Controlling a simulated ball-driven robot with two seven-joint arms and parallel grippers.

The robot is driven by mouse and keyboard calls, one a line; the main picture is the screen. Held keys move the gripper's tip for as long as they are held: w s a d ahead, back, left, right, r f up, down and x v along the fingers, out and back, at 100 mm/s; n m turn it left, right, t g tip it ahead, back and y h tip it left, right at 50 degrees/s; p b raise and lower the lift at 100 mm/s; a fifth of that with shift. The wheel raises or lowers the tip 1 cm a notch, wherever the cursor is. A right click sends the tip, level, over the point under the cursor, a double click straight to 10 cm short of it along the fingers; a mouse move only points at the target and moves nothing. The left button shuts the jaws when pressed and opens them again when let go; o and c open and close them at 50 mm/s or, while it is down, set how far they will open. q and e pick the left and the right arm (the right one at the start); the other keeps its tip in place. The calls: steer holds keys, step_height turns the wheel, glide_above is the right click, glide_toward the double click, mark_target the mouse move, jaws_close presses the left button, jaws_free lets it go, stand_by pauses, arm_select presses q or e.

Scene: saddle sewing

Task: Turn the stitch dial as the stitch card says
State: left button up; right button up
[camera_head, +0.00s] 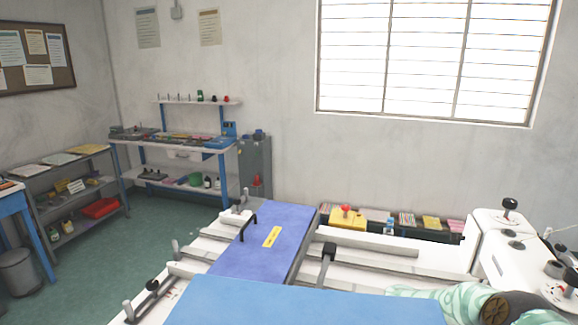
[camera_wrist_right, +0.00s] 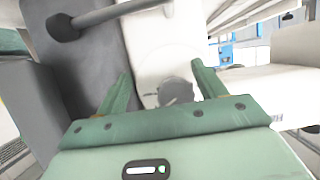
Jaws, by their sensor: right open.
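The white sewing machine (camera_head: 490,235) stands at the right edge of the head view, with dark knobs on it. In the right wrist view a round grey dial (camera_wrist_right: 176,91) sits on a white surface between the fingers of my right gripper (camera_wrist_right: 161,68). The gripper is open, one finger on each side of the dial; I cannot tell whether either touches it. The dial's markings are not readable. A small yellow card (camera_head: 271,237) lies on a purple-blue panel; I cannot tell whether it is the stitch card. My left gripper is not in view.
A dark knob on a grey rod (camera_wrist_right: 63,27) is near my right gripper at upper left in the wrist view. A blue panel (camera_head: 300,302) fills the front of the bench. A yellow box with a red knob (camera_head: 346,217) stands behind the white rails. Shelves stand at the left.

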steer(key=shift+s, duration=0.1)
steer(key=shift+o, duration=0.3)
steer(key=shift+a+f+b, duration=0.15)
steer(key=shift+a+b, duration=0.3)
steer(key=a, duration=0.1)
steer(key=a+b, duration=0.1)
steer(key=a, duration=0.1)
steer(key=shift+w+a+r+b, duration=0.25)
steer(key=shift+w+a+b, duration=0.05)
steer(key=shift+w, duration=0.1)
steer(key=shift+w+a+r, duration=0.1)
steer(key=shift+w+a, duration=0.2)
steer(key=shift+a, duration=0.1)
